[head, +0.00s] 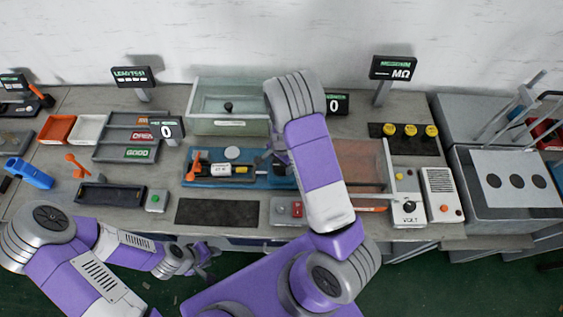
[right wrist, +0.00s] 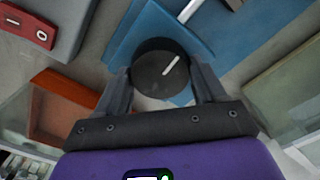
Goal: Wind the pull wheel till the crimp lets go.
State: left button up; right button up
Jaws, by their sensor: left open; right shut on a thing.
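The pull wheel (right wrist: 162,72) is a dark round knob with a white line, at the end of a blue base (right wrist: 135,35) in the right wrist view. My right gripper (right wrist: 164,85) is shut on the wheel, one finger on each side. In the head view my right arm hides most of the wheel and gripper. The blue pull rig (head: 203,182) carries an orange lever (head: 193,166) and a small white and yellow piece (head: 221,169); the crimp itself is too small to make out. My left gripper (head: 205,262) is open and empty, low in front of the bench edge.
A display reading 0 (head: 337,104) stands behind my right arm. A clear-fronted box (head: 228,122) is behind the rig. A black mat (head: 217,212) and a red-button box (head: 287,210) lie in front. A volt box (head: 408,207) stands to the right.

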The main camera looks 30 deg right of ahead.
jog(key=shift+m, duration=1.2)
jog(key=shift+p, duration=0.3)
jog(key=o, duration=1)
jog(key=shift+o, duration=0.2)
notch_tip(320, 180, up, 8)
jog(key=shift+f+p, duration=0.2)
jog(key=shift+p, duration=0.3)
jog(key=shift+s+f, duration=0.1)
